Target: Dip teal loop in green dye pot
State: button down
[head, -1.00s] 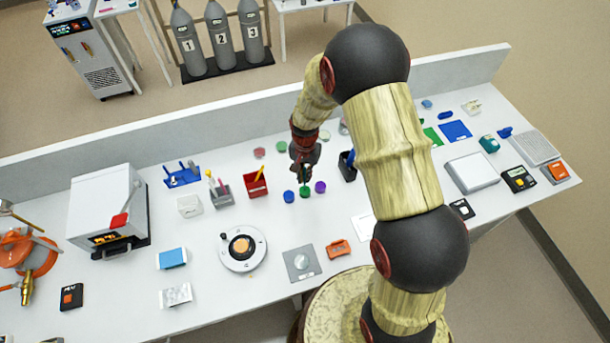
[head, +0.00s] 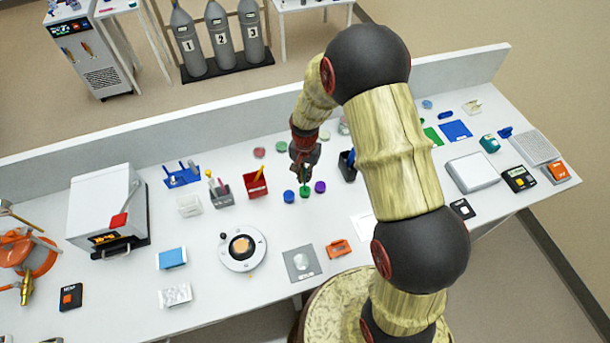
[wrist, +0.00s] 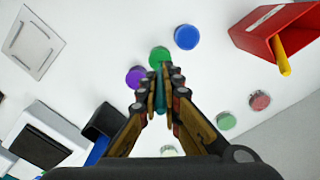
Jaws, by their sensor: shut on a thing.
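My gripper (head: 304,174) is shut on the teal loop (wrist: 160,100), whose handle shows as a thin teal strip between the fingers in the wrist view. The loop points down toward the green dye pot (head: 305,191). In the wrist view the green pot (wrist: 159,57) lies just beyond the fingertips. I cannot tell whether the loop's tip is inside the pot or just above it; the tip is hidden. A blue pot (head: 289,196) stands to the left of the green one and a purple pot (head: 320,187) to its right.
A red holder (head: 255,185) with a yellow stick stands to the left. A dark cup (head: 347,165) with a blue item is close on the right. Several round lids, including a pink one (head: 259,152), lie behind the pots. A round white device (head: 242,262) stands at the front left.

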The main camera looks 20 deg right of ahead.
aim_at(305, 168)
jog(key=shift+s, duration=0.1)
jog(key=shift+r+p, duration=1.9)
jog(key=shift+r, duration=1.6)
jog(key=shift+f, duration=0.1)
